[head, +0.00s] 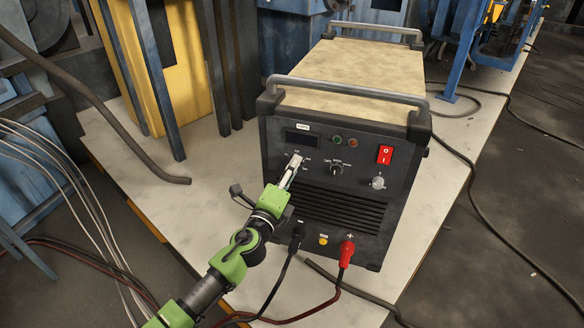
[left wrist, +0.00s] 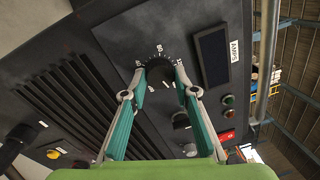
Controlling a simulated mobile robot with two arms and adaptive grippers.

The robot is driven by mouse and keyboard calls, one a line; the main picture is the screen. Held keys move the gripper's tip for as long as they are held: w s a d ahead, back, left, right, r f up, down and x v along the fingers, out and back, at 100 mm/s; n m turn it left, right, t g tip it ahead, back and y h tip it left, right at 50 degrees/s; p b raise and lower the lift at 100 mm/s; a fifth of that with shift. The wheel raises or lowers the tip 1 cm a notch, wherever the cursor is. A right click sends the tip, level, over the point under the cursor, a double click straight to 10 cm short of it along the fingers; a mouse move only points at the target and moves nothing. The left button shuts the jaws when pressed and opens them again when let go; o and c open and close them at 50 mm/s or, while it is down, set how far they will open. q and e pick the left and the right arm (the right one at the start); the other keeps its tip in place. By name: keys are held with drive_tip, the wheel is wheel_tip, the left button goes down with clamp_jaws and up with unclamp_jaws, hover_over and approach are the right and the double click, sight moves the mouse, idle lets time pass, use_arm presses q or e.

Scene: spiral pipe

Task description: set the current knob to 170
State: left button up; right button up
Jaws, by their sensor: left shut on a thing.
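The current knob (left wrist: 159,73) is a dark round dial with a white numbered scale around it on the front panel of a welding machine (head: 345,85). My left gripper (head: 292,167) reaches the panel from the lower left, and its fingers are shut on the knob, one on each side. In the head view the gripper hides most of the knob. The AMPS display (left wrist: 212,56) beside the knob is dark, with no readable number; it also shows in the head view (head: 301,139). I cannot read the exact setting. My right gripper is not in view.
A second selector knob (head: 336,170), a red power switch (head: 385,154) and a light grey knob (head: 378,183) are on the panel right of my gripper. A red cable plug (head: 346,253) and a black plug (head: 297,237) stick out below.

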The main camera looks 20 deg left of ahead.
use_arm(q)
drive_tip(key=shift+m, duration=0.9)
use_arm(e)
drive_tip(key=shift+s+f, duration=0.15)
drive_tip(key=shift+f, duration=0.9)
use_arm(q)
drive_tip(key=o, duration=1.1)
drive_tip(key=s, duration=0.8)
drive_tip(key=s+a, duration=0.1)
drive_tip(key=s, duration=0.3)
drive_tip(key=shift+f, duration=0.4)
